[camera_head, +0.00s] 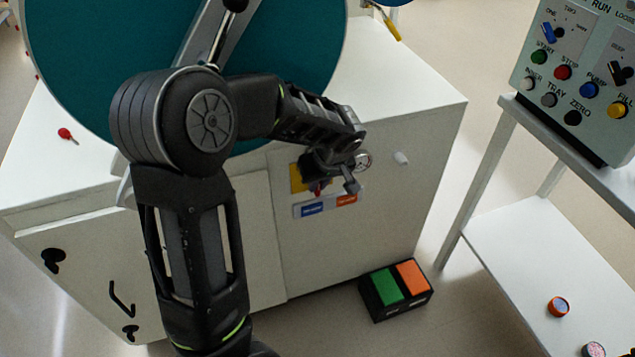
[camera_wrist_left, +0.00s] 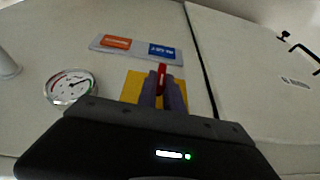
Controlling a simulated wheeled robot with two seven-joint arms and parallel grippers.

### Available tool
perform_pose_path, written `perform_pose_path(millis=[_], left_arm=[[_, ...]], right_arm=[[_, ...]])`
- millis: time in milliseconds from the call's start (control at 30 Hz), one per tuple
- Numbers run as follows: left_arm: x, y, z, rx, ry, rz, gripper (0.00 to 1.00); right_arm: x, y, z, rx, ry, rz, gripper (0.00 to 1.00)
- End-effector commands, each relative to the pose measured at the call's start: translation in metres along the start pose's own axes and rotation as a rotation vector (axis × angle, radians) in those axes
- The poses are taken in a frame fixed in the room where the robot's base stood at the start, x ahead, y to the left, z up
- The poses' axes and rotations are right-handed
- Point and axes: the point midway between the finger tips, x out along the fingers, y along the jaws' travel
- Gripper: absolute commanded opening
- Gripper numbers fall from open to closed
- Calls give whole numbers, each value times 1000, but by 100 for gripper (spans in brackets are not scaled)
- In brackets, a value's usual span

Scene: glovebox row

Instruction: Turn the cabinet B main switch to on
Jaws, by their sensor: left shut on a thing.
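The main switch has a red handle (camera_wrist_left: 162,76) on a yellow plate (camera_wrist_left: 136,86) on the white cabinet's front. In the head view the yellow plate (camera_head: 297,178) is partly covered by my left gripper (camera_head: 325,184), and a bit of the red handle shows below it. In the left wrist view the two fingers (camera_wrist_left: 162,92) of my left gripper are closed around the handle, whose red tip sticks out between them. A label strip (camera_head: 325,205) with a blue and an orange field lies beside the plate. Its lettering is too small to read. My right gripper is not in view.
A round gauge (camera_wrist_left: 70,87) and a white knob (camera_head: 401,158) sit beside the switch. A green and orange pedal box (camera_head: 396,288) stands on the floor. A control panel (camera_head: 580,70) is on a stand at right. A red-headed item (camera_head: 65,133) lies on the cabinet top.

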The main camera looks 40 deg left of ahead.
Motion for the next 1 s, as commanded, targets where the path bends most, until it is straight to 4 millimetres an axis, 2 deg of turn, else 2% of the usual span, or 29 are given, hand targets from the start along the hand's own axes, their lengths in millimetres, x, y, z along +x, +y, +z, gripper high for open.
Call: perform_pose_path(millis=[600,1000], left_arm=[[1,9,0,148,3,-353,0],[2,10,0,188,3,-452,0]], right_arm=[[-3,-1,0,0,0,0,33],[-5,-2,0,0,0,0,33]])
